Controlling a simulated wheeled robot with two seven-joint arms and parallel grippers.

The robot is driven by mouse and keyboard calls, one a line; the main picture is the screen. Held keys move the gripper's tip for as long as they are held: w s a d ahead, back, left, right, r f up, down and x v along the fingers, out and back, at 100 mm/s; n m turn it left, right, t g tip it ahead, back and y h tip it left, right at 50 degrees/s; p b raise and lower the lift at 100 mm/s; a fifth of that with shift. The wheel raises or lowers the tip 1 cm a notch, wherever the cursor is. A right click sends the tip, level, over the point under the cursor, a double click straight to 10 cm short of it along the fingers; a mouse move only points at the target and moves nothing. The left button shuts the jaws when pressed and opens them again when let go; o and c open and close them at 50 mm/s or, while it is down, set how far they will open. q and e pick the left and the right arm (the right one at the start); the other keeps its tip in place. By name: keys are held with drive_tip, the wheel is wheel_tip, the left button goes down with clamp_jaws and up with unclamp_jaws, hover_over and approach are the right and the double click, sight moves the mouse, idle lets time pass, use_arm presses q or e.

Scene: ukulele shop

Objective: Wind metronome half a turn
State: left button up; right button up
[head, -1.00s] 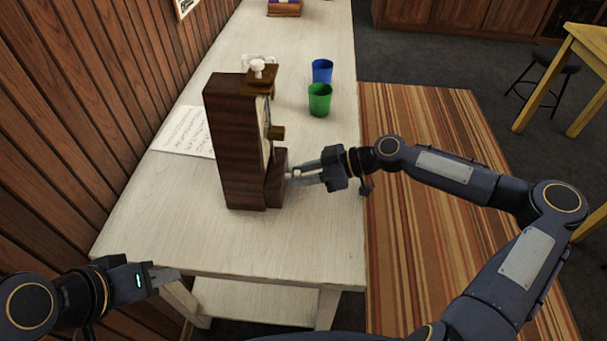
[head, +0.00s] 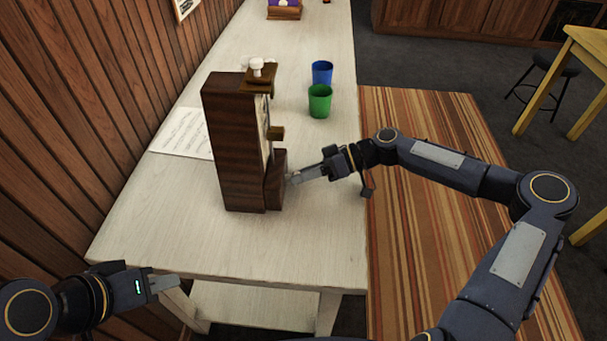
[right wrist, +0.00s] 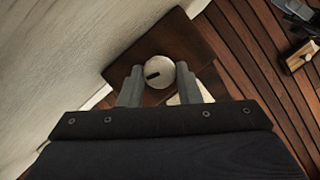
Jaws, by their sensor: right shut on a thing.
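The metronome (head: 232,150), a tall dark wooden case, stands upright on the pale table, its dial side facing right. My right gripper (head: 296,180) reaches in from the right, low on the dial side. In the right wrist view, the fingers of my right gripper (right wrist: 159,86) are on both sides of a round pale knob with a dark mark, the winding key (right wrist: 158,70), and shut on it. In the head view the key is mostly hidden by the fingers. My left gripper (head: 165,282) hangs by the table's near left corner, away from the metronome; its finger gap is unclear.
A green cup (head: 319,101) and a blue cup (head: 322,72) stand behind the metronome to the right. A sheet of paper (head: 182,133) lies to its left. A wood-panelled wall (head: 90,110) runs along the left. The table (head: 200,250) is clear in front of the metronome.

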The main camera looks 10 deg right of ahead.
drive_tip(key=o, duration=0.9)
drive_tip(key=shift+o, duration=0.2)
drive_tip(key=shift+v, duration=3.9)
